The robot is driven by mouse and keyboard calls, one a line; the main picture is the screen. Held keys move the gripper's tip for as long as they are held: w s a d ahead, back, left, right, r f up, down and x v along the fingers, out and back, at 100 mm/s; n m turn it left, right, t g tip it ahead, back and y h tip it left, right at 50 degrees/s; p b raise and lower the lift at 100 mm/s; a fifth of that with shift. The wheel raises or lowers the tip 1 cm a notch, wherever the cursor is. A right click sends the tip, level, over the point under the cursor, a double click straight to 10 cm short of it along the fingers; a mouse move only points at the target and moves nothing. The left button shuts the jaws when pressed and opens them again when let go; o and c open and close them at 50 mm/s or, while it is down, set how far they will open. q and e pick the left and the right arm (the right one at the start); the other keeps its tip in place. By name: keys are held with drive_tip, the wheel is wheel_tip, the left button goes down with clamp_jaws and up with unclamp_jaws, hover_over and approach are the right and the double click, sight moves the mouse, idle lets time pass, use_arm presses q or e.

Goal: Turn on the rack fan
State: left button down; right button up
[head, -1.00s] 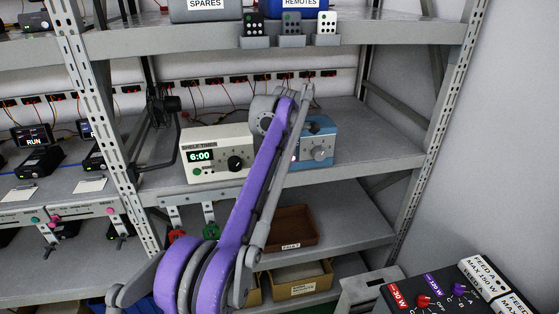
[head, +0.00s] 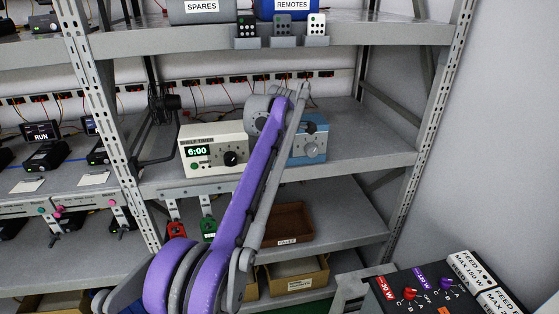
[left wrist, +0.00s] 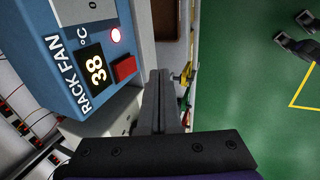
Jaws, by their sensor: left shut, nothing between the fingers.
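The blue rack fan control box (head: 312,148) stands on the middle shelf, partly hidden behind my purple left arm. In the left wrist view its face (left wrist: 55,65) reads "RACK FAN" and its display (left wrist: 95,70) shows 38 °C. A red button (left wrist: 124,68) sits beside the display, and a round pinkish lamp (left wrist: 115,35) glows near it. My left gripper (left wrist: 163,76) is shut and empty, its tips beside the red button; I cannot tell whether they touch the box. My right gripper is not in view.
The cream shelf timer (head: 213,152) reading 6:00 stands left of the blue box. A black fan (head: 163,103) is at the rack's left upright. Brown bins are on the lower shelves. A black feed box (head: 425,292) is at bottom right.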

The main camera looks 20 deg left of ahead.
use_arm(q)
drive_tip(key=p+v, duration=0.1)
drive_tip(key=v, duration=0.8)
drive_tip(key=shift+w+a+r, duration=0.2)
drive_tip(key=shift+w+a, duration=0.1)
drive_tip(key=shift+w, duration=0.05)
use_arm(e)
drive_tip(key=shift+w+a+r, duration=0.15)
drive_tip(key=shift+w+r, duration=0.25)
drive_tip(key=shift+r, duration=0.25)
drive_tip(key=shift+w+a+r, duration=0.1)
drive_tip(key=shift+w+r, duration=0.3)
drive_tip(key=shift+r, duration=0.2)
